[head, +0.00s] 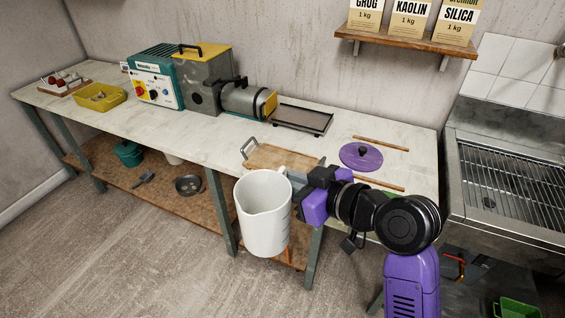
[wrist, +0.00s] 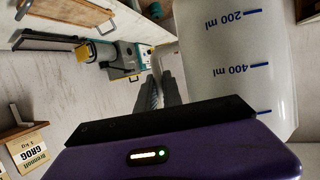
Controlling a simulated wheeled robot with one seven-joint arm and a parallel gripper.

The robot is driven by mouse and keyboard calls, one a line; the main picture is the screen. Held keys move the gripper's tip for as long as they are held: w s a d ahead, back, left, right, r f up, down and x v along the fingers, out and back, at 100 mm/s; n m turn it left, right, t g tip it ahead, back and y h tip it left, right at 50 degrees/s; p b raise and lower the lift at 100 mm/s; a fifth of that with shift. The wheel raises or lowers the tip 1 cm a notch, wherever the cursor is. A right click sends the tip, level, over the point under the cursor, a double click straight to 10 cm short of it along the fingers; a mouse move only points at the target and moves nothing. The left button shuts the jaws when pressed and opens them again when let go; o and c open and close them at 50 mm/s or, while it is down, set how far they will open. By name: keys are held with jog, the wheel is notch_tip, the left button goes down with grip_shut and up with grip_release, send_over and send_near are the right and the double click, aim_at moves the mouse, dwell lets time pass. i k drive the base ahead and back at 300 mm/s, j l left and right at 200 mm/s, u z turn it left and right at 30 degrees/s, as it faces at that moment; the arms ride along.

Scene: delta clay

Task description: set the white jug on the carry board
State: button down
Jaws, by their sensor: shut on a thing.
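The white jug (head: 263,214) is upright in the head view, held in front of the table's front edge. My gripper (head: 290,183) is shut on the jug at its right side, where the handle is; the exact grip is partly hidden. In the wrist view the jug (wrist: 238,60) fills the upper right, with blue volume marks, and the dark fingers (wrist: 160,88) reach toward it. The carry board (head: 265,155) is a wooden board with a grey metal handle, lying on the table just behind the jug. The jug and my gripper hide part of it.
A dark tray (head: 300,119) and a pugmill-like machine (head: 205,85) stand behind and left. A yellow tray (head: 99,97) sits far left. A metal sink (head: 510,180) is at right. The tabletop (head: 190,139) left of the board is clear.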

aim_at(285, 158)
jog(key=i, duration=1.5)
